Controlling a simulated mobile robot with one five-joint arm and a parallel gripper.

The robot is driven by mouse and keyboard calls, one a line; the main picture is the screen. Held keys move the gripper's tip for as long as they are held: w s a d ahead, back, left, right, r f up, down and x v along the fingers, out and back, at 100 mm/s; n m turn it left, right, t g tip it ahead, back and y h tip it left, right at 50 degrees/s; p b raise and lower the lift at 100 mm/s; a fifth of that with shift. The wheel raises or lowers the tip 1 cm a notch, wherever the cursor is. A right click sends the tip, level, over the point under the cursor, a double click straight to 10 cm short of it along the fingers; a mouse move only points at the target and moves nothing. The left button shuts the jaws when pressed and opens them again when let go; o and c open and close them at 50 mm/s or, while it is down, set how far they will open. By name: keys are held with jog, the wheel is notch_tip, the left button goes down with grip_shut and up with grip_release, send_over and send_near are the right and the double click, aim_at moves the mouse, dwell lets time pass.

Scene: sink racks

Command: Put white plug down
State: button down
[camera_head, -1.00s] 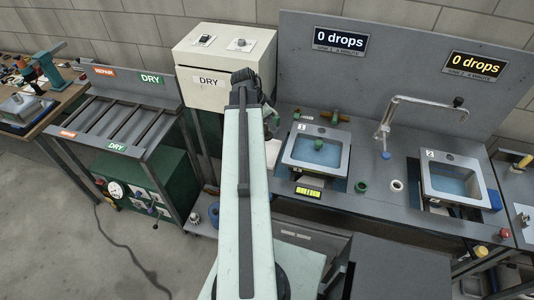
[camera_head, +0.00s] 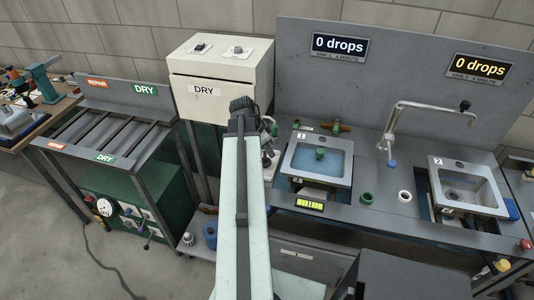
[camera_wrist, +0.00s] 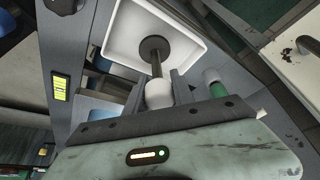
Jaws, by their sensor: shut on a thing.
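My gripper (camera_wrist: 157,94) is shut on the white plug (camera_wrist: 158,94), whose white end sits between the fingers in the wrist view. A brown rod runs from it to a dark round disc (camera_wrist: 155,46), which shows against a pale square basin-like thing (camera_wrist: 124,34). I cannot tell whether the disc touches that surface. In the head view my arm points toward the gap left of sink 1 (camera_head: 339,183); its own links hide the fingers and plug. A green piece with a white end (camera_wrist: 217,86) is just right of the fingers.
Sink 1 holds blue water and a green plug (camera_head: 320,154). Sink 2 (camera_head: 489,207) shows a bare grey bottom. A green ring (camera_head: 367,198) and a white ring (camera_head: 404,196) sit on the counter between them. A cream DRY cabinet (camera_head: 222,105) stands behind left, with a slatted rack (camera_head: 62,145) beyond.

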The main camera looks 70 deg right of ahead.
jog(key=shift+f, duration=0.2)
jog(key=c, duration=1.1)
grip_release()
jog(key=shift+r, duration=0.1)
jog(key=p+v, duration=1.1)
jog(key=v, duration=0.1)
jog(key=shift+r, duration=0.15)
